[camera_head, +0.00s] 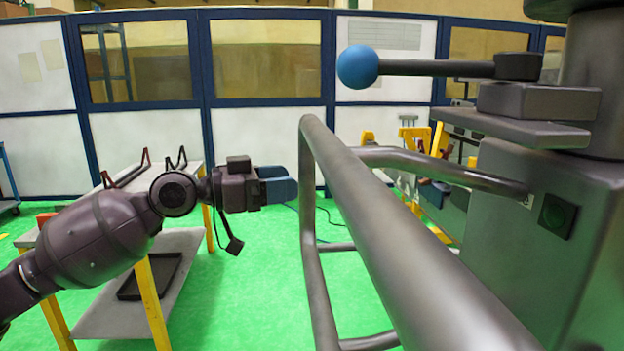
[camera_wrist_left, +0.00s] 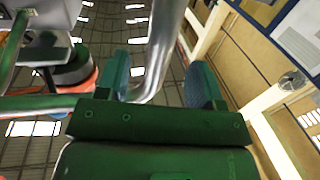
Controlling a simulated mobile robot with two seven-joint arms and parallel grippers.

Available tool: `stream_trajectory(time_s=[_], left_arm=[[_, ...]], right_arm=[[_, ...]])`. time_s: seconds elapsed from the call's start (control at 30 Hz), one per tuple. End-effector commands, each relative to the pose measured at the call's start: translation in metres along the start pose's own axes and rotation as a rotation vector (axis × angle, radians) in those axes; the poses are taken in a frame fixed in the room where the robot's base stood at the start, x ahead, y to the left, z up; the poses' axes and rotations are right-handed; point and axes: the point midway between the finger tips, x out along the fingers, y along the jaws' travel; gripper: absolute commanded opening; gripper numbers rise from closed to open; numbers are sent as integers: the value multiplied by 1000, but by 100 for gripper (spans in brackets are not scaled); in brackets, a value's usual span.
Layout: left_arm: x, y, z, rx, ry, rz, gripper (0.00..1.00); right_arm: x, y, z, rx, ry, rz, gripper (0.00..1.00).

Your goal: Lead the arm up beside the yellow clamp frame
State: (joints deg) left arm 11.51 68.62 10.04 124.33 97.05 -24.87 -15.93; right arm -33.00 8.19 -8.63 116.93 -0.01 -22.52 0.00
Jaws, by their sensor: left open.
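Yellow framework (camera_head: 436,140), which looks like the yellow clamp frame, stands at the back right in the head view, partly hidden behind the grey tube rail and grey machine. My left gripper (camera_head: 280,186) points right in mid-air, between the work table and the rail. It is well to the left of the yellow framework and apart from it. In the left wrist view my left gripper (camera_wrist_left: 160,82) has its two fingers spread with nothing held between them. My right gripper is not in view.
A thick grey tube rail (camera_head: 400,230) crosses the foreground right of my gripper. A lever with a blue ball (camera_head: 358,66) juts from the grey machine (camera_head: 545,240). A work table (camera_head: 135,312) with yellow legs stands left. Green floor (camera_head: 250,290) is open between them.

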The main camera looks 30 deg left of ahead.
Motion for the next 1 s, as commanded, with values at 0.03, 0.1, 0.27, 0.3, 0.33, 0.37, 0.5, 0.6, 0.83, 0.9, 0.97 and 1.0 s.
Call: stream_trajectory(time_s=[0.03,0.1,0.27,0.3,0.33,0.37,0.5,0.6,0.83,0.9,0.97,1.0], left_arm=[[6,0,-2,3,2,1,61],[14,0,-2,2,2,1,61],[31,0,-2,1,3,1,61],[36,0,-3,3,4,1,61],[39,1,-2,3,3,1,61],[42,0,-2,2,5,1,61],[54,0,-2,0,3,0,61],[59,0,-1,1,3,0,61],[64,0,0,0,0,0,61],[64,0,0,0,0,-1,61],[64,0,0,0,0,0,61],[64,0,0,0,0,0,61]], right_arm=[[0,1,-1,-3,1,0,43],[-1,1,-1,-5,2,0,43],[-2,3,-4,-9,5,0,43],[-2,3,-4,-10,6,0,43],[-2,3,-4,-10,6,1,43],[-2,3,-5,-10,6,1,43],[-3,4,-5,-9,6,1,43],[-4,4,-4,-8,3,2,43],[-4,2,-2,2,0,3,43],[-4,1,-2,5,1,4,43],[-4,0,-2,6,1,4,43],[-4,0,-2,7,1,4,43]])
